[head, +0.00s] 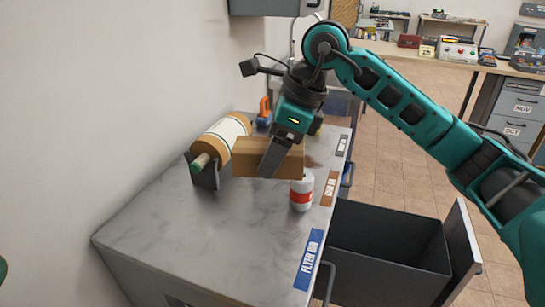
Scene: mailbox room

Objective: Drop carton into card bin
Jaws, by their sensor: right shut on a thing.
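My right gripper (273,157) comes in from the upper right and is shut on the carton (246,158), a plain brown box. It holds the carton over the grey counter (175,235), between the paper roll and a spray can. I cannot tell how far the carton is above the counter. An open dark drawer bin (390,262) extends to the right of the counter, lower than the carton and apart from it. A brown label (328,189) is on the counter edge near it; its text is too small to read surely. My left gripper is out of view.
A red-and-white can (302,192) stands just right of the carton. A paper roll (222,138) on a stand is at the left. A blue "FLYER BIN" label (309,258) marks the near edge. The near counter top is clear. A wall cabinet (268,7) hangs above.

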